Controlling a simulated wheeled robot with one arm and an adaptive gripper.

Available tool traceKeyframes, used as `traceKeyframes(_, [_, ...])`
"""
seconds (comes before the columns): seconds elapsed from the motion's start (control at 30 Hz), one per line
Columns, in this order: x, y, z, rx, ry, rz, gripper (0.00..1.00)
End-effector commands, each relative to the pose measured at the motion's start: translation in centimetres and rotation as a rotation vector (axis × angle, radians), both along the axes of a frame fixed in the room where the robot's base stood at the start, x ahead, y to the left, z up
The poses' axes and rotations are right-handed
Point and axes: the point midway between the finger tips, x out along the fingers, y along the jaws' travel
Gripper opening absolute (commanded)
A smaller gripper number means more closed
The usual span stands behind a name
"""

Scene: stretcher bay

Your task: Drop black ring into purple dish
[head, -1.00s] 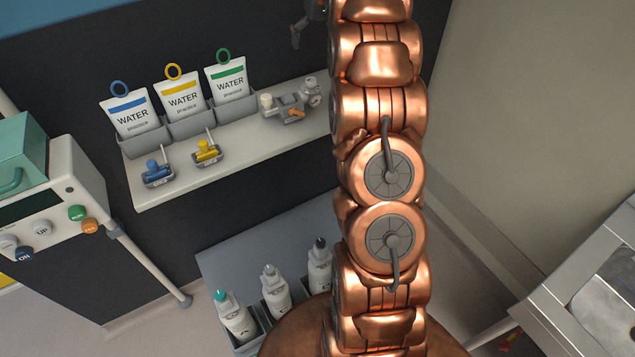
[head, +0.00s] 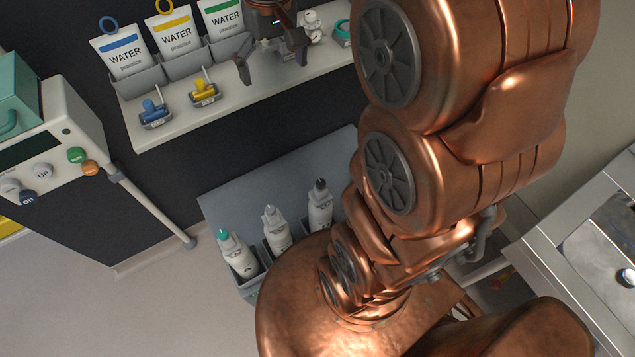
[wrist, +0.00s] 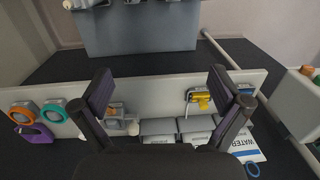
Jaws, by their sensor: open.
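My gripper (head: 272,58) is open and empty, above the white shelf (head: 235,112) in the head view. Its two dark fingers stand wide apart in the wrist view (wrist: 160,82), with the shelf beyond them. A purple item (wrist: 35,135) shows at the shelf's edge at the left of the wrist view, away from the fingers. I cannot tell whether it is the purple dish. I cannot make out a black ring in either view; my arm hides part of the head view.
WATER pouches (head: 121,51) stand in grey holders at the back. Blue (head: 153,112) and yellow (head: 203,91) clip-like items lie on the shelf. An orange ring-shaped item (wrist: 24,111) and a teal one (wrist: 54,111) sit near the purple item. Bottles (head: 320,205) stand in a lower rack.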

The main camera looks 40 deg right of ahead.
Motion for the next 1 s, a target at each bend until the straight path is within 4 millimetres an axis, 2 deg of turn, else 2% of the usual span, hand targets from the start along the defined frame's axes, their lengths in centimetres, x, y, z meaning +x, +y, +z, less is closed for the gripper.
traceKeyframes(0.1, [-3.8, 1.9, -1.0, -0.007, 0.025, 0.025, 0.99])
traceKeyframes(0.3, [-10.4, 4.3, -3.1, -0.020, 0.071, 0.063, 0.99])
traceKeyframes(0.53, [-17.2, 5.7, -5.8, -0.038, 0.117, 0.102, 0.99])
traceKeyframes(0.73, [-20.2, 6.0, -7.2, -0.048, 0.138, 0.118, 0.99])
traceKeyframes(1.0, [-20.6, 6.0, -7.3, -0.049, 0.140, 0.119, 0.99])
